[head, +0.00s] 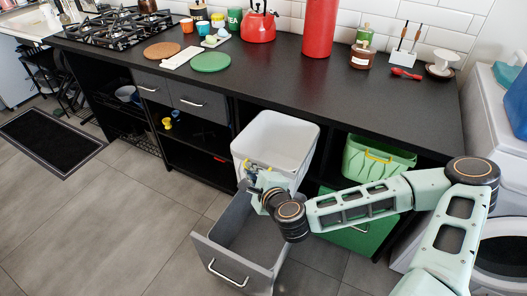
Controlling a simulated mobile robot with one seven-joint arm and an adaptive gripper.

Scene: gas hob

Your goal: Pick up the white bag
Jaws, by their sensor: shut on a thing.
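The white bag (275,137), an open-topped, stiff-looking container, is at the front of the cabinet, just below the worktop edge and above the back of an open drawer. Its inside looks empty. My gripper (250,174) is at its front lower side and is shut on it. The fingers are small in the head view and partly hidden by the wrist, so the exact grip point is unclear.
The grey drawer (218,264) stands open below my gripper. A green container (362,164) with a yellow handle is to the right, above a green drawer front (364,236). The black worktop (270,75) overhangs the shelves. A washing machine (502,254) stands far right.

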